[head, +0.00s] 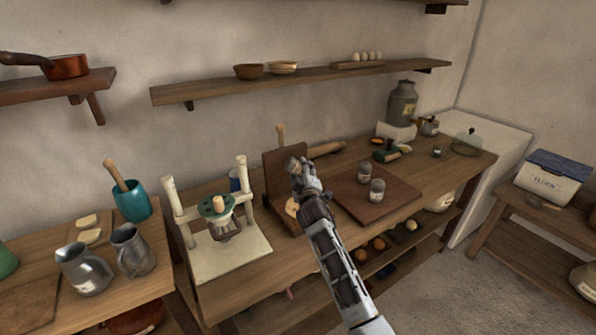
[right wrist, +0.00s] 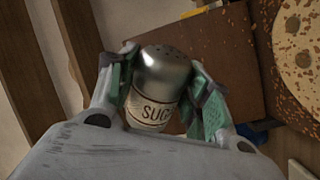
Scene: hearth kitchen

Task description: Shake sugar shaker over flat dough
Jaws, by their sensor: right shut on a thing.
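My right gripper (head: 306,178) is shut on the sugar shaker (head: 295,164), above the worktable. In the right wrist view the gripper (right wrist: 164,85) has its green pads on both sides of the shaker (right wrist: 164,70), which has a silver pierced top and a label reading "SUG". The shaker is tilted in the head view. The pale flat dough (right wrist: 295,50) shows at the right edge of the wrist view, speckled with brown bits. In the head view a pale part of the dough (head: 291,207) shows beside my arm; the rest is hidden. My left gripper is out of view.
Two lidded jars (head: 364,173) (head: 377,190) stand on a brown board (head: 400,197) right of my arm. An upright wooden board (head: 276,165) is behind the gripper. A white press-like stand (head: 235,258) is to the left. Metal jugs (head: 84,270) stand farther left.

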